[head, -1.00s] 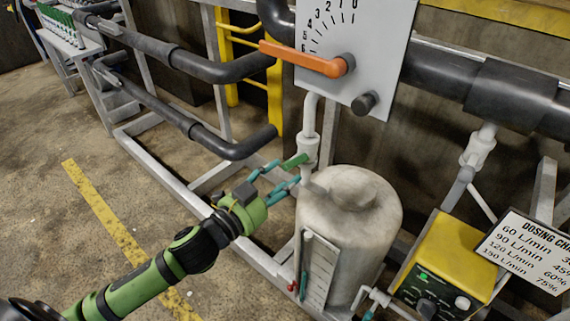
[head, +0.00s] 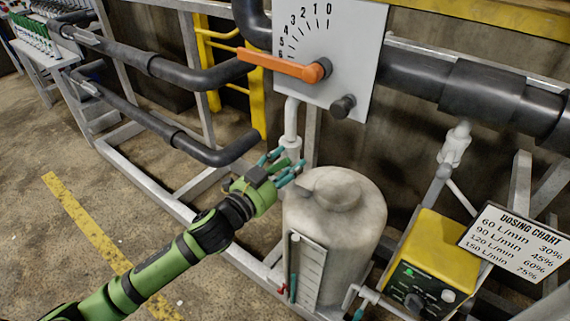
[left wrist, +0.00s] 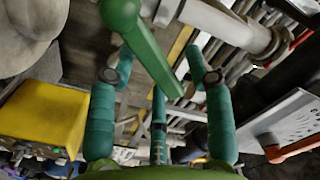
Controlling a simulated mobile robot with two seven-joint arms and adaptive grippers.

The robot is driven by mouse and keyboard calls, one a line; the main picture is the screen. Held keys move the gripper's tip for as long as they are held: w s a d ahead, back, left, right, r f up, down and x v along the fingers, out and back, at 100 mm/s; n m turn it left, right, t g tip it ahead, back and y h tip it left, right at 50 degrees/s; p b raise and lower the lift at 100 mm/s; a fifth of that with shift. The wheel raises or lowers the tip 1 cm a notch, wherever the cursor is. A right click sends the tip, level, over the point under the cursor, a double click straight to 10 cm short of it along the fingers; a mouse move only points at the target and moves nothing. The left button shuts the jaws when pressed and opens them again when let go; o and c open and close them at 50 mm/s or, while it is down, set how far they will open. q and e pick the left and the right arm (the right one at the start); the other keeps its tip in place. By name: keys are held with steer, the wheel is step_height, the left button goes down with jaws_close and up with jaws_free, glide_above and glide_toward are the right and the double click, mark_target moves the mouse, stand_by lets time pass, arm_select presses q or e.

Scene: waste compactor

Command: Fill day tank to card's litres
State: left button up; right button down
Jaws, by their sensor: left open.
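The pale day tank (head: 350,225) stands at the centre right of the head view, with a white level gauge (head: 310,272) on its front. A white fill pipe with a valve (head: 291,143) comes down beside its top. My left gripper (head: 283,165) is at this valve, its teal fingers open, and it hides most of the valve's green handle. In the left wrist view the green handle (left wrist: 148,48) reaches between the open fingers; I cannot tell whether they touch it. My right gripper is not in view.
A dial plate (head: 340,45) with an orange lever (head: 285,64) hangs above. A yellow dosing unit (head: 440,250) and a dosing chart (head: 520,242) stand at the right. Dark pipes (head: 165,70) and a grey frame lie behind my arm. The floor at left is clear.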

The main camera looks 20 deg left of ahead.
arm_select(q)
jaws_close()
